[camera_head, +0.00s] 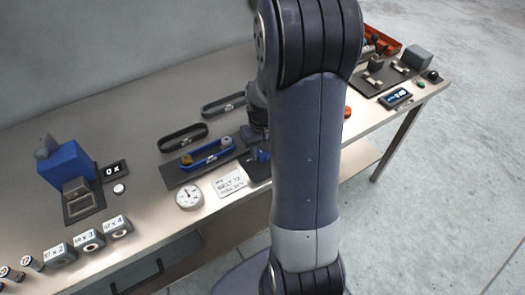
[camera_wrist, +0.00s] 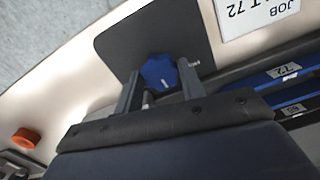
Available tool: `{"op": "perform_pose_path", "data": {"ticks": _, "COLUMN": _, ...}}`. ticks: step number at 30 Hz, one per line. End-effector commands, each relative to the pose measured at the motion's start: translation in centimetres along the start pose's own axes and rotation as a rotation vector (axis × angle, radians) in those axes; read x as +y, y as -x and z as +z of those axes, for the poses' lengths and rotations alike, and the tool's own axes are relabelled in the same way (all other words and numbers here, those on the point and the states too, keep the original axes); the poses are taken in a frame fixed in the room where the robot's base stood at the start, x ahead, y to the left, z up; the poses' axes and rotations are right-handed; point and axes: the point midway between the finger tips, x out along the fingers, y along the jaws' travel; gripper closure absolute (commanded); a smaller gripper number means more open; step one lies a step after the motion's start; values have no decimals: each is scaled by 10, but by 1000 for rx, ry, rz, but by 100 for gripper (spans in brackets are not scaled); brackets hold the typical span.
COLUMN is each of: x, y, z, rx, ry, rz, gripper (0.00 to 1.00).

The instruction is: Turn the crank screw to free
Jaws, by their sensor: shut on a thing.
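The crank screw shows as a blue lobed knob (camera_wrist: 158,72) with a white mark, on a dark plate in the wrist view. My arm hides much of that area. The belt runs around two pulleys, one yellowish and one grey.
A white job card (camera_head: 230,184) and a round dial gauge (camera_head: 188,196) lie in front of the belt. Two dark belts (camera_head: 184,137) lie behind. A blue device (camera_head: 67,166) and several labelled blocks (camera_head: 117,227) stand left. An orange bin (camera_head: 385,42) is at the far right.

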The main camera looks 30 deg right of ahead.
Motion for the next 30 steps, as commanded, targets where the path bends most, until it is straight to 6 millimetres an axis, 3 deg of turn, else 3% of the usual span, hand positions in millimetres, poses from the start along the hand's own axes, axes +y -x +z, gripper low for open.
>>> {"op": "perform_pose_path", "data": {"ticks": 18, "x": 0, "y": 0, "z": -1, "rx": 3, "ry": 583, "rz": 1, "gripper": 85}}
{"op": "perform_pose_path", "data": {"ticks": 30, "x": 0, "y": 0, "z": -1, "rx": 3, "ry": 883, "rz": 1, "gripper": 85}}
